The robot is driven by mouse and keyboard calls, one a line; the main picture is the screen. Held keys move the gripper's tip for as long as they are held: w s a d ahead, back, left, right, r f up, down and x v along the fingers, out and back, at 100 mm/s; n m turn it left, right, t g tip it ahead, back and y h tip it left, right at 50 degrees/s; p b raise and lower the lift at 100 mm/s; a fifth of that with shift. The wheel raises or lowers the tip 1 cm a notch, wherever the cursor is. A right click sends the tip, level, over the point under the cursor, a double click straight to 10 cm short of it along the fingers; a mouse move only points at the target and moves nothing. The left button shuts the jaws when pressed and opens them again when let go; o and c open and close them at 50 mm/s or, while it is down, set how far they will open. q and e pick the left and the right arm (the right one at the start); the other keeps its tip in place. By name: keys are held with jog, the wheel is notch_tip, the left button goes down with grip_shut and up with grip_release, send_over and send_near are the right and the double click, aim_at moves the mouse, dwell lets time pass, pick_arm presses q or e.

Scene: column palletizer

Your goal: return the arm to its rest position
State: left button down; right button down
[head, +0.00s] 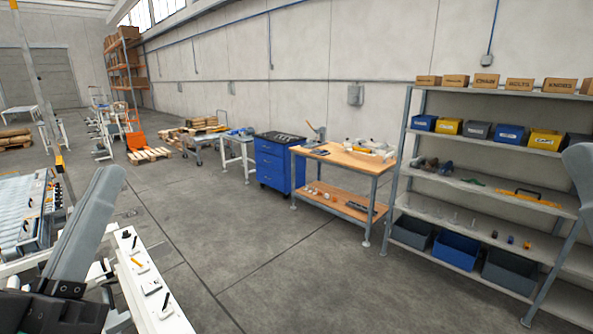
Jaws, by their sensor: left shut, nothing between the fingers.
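My left arm comes in at the lower left of the head view as a broad grey link. My left gripper (66,288) is the dark part at its lower end, near the bottom left corner. It is shut with nothing in it. Its fingertips are hard to make out. It appears in front of a white bench edge, and I cannot tell the gap between them. My right gripper is not in view.
A narrow white ledge (157,296) with small items runs beside the left arm. A roller conveyor (30,203) is at the left. A wooden workbench (343,153), a blue drawer cabinet (272,165) and a shelf rack (487,189) stand along the wall. The middle floor is clear.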

pick_arm(q)
jog(key=s+r+m+t, duration=0.2)
jog(key=s+r+m, duration=0.15)
jog(key=s, duration=0.35)
notch_tip(320, 180, up, 22)
jog(key=p, duration=2.1)
jog(key=shift+w+p, duration=0.25)
jog(key=shift+p, duration=0.05)
jog(key=shift+a, duration=0.15)
